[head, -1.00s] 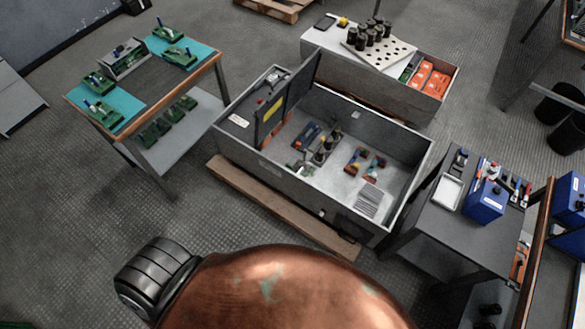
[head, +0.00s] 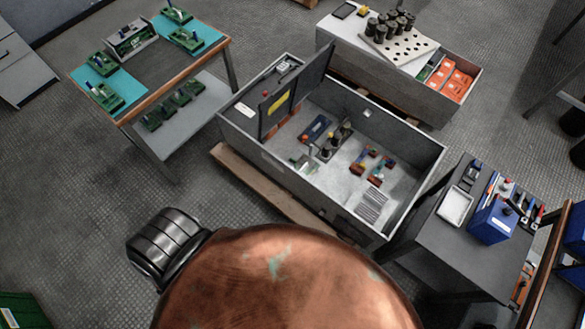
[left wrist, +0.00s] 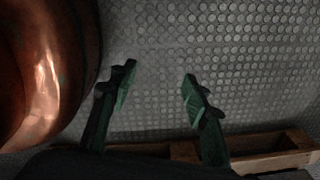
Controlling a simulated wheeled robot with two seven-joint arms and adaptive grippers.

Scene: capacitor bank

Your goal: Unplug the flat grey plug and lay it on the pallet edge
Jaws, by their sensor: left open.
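The open grey cabinet (head: 283,170) lies on its back in the middle of the head view, with several small parts inside. I cannot make out the flat grey plug among them. The wooden pallet (head: 262,188) sticks out as a plank along the cabinet's near side. Pallet-like wood also shows at the bottom right of the left wrist view (left wrist: 272,158). My left gripper (left wrist: 158,76) is open and empty above the studded floor, its two green fingers apart. Neither gripper shows in the head view.
A workbench with turquoise mats (head: 128,92) stands at the left. A grey cart with a blue box (head: 491,220) stands at the right. A cabinet with a perforated white board (head: 400,48) is behind. My copper-coloured body fills the bottom.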

